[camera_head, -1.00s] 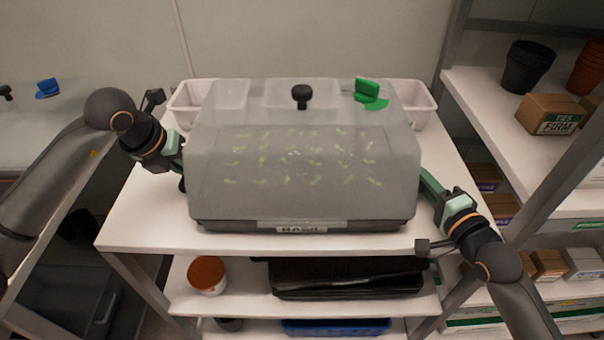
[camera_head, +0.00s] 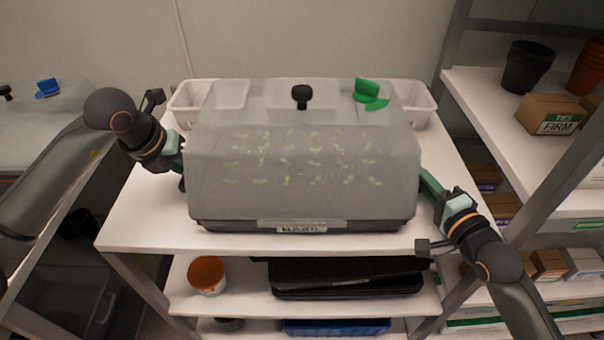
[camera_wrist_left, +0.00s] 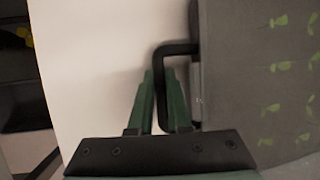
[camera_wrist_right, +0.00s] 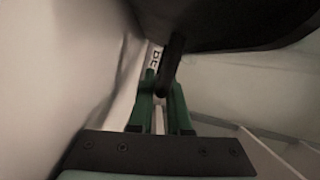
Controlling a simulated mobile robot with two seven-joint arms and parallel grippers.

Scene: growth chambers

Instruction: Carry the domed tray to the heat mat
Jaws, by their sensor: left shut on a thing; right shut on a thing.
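The domed tray (camera_head: 305,225) is a dark tray labelled BASIL under a clear, misty dome (camera_head: 300,160) with a black knob and a green vent tab. Rows of green seedlings show through the dome. It is level, at the white cart's top shelf; I cannot tell whether it touches the shelf. My left gripper (camera_head: 178,162) is at its left end, shut on a black handle (camera_wrist_left: 178,48) that shows in the left wrist view. My right gripper (camera_head: 432,190) is at its right end, shut on the other handle (camera_wrist_right: 172,65). No heat mat can be made out.
Pale bins (camera_head: 187,98) stand behind the tray on the cart top (camera_head: 150,215). Below are an orange-lidded tub (camera_head: 206,274) and black trays (camera_head: 345,280). A shelf rack (camera_head: 480,95) with pots and boxes stands close on the right. Another domed tray (camera_head: 40,120) is at left.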

